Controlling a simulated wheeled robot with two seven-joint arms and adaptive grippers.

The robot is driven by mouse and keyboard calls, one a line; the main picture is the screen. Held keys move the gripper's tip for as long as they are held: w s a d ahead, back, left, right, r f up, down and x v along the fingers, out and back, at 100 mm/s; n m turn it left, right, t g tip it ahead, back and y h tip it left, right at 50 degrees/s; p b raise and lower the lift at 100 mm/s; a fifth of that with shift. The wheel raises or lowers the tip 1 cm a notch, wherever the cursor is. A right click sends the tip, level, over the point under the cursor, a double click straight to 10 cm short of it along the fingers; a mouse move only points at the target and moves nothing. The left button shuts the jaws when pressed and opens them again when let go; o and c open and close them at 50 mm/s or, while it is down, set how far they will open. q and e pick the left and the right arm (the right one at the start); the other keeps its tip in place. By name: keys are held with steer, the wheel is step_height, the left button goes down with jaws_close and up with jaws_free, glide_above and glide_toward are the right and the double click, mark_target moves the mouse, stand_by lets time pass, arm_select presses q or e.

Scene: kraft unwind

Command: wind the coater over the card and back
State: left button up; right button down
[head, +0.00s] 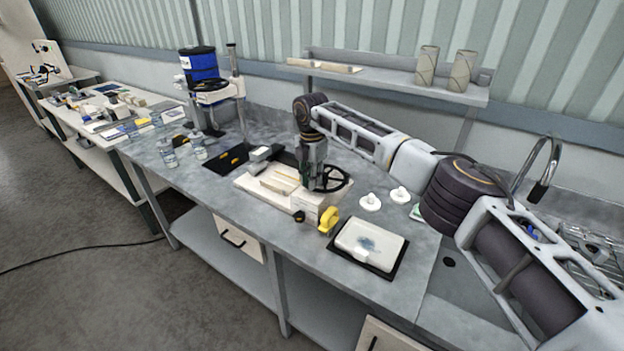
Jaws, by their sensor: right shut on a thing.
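The coater (245,185) is a low pale wooden bed with a block at its right end, on the grey bench in the middle of the head view. A black spoked handwheel (345,184) stands at its right end. My right gripper (314,186) points down from above and is shut at the wheel's left side; its fingers hide the exact spot held. A grey block sits across the bed's far left part. Pale strips lie along the bed; I cannot tell which is the card. My left gripper is out of view.
A yellow tape dispenser (328,219) stands just in front of the coater. A white pad on a black tray (392,271) lies to its right. Two white round pieces (370,202) sit behind that tray. Small bottles (168,155) stand left. My right arm spans the bench's right side.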

steer(key=shift+w+r, duration=0.1)
steer(key=shift+r, duration=0.05)
steer(key=c, duration=1.3)
jaws_free()
steer(key=shift+r, duration=5.9)
steer(key=shift+a+f, duration=0.1)
